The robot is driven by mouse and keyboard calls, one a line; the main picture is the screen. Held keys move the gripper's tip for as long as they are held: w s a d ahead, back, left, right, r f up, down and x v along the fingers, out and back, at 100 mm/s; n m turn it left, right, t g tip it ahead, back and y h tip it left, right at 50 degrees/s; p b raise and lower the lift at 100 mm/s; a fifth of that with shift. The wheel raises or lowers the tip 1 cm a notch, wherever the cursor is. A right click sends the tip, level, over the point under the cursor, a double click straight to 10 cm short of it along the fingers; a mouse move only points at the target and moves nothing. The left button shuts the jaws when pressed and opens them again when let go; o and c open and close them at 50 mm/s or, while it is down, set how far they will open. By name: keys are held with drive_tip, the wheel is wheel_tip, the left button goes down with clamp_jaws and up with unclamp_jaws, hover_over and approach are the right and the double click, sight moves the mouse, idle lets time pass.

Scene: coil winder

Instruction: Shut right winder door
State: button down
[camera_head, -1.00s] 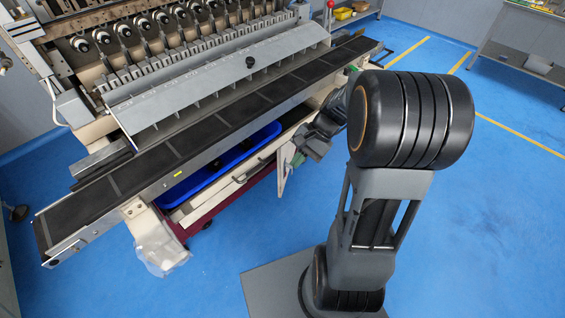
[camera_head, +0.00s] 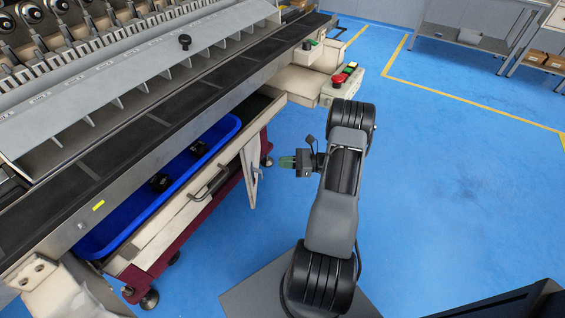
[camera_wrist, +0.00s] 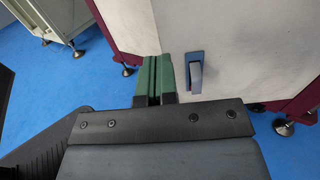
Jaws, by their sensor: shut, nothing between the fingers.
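The right winder door (camera_head: 249,168) is a narrow cream panel at the right end of the lower cabinet in the head view. It appears to stand out from the cabinet, seen nearly edge-on. In the wrist view the pale door (camera_wrist: 240,40) fills the upper right, with a blue-grey handle (camera_wrist: 194,76) on its face. My gripper (camera_head: 287,162) is right of the door in the head view, with a visible gap. In the wrist view my gripper's green fingers (camera_wrist: 154,80) are together and empty, just left of the handle; contact with the door cannot be told.
The winder's long dark conveyor (camera_head: 150,120) overhangs the cabinet. A blue tray (camera_head: 225,127) lies below it, above a cream drawer (camera_head: 185,217) with a bar handle. A red emergency button (camera_head: 338,79) sits on a cream box at the conveyor's end. Blue floor to the right is clear.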

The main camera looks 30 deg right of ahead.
sight(247, 162)
drive_tip(key=b+x, duration=0.1)
drive_tip(key=x, duration=1)
drive_tip(key=shift+s, duration=0.1)
